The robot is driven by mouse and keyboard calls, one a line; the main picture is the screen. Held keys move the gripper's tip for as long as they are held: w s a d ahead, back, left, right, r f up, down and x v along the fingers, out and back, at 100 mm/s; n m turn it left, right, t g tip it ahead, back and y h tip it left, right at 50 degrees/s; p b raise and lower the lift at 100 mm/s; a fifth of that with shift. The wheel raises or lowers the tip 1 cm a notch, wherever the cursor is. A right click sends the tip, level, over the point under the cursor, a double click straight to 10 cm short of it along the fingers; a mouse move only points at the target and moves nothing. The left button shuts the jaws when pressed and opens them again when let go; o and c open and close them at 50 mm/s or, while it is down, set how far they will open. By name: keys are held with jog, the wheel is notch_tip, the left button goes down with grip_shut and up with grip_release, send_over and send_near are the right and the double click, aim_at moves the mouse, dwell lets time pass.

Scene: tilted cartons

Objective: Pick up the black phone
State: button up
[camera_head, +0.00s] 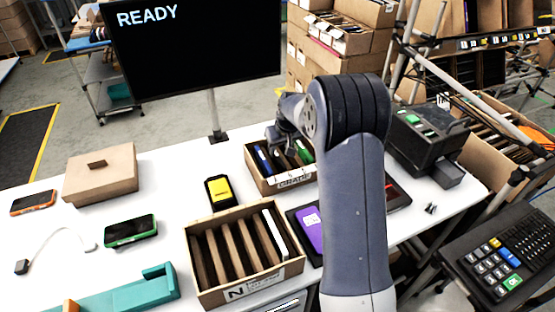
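No plain black phone stands out for certain. A dark-screened phone with a green edge (131,231) lies flat on the white table at the left. A dark phone with an orange edge (33,203) lies at the far left. A small black device with a yellow face (218,191) is behind the near carton. Several thin phone-like items (264,160) stand in the far tilted carton (291,184). My gripper (284,138) is over that carton's back part. Its fingertips are small and partly hidden, so I cannot tell whether it is open.
A near carton (246,282) has wooden slots and a white item (274,235) at its right. A purple item (309,229) lies in a dark tray.

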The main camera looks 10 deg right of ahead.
aim_at(277, 154)
jog(key=shift+p+x, duration=1.1)
jog(key=shift+x, duration=1.6)
jog(key=shift+w+a, duration=0.1)
jog(key=shift+w, duration=0.05)
jog(key=shift+c, duration=0.5)
jog(key=shift+r, duration=0.1)
grip_shut()
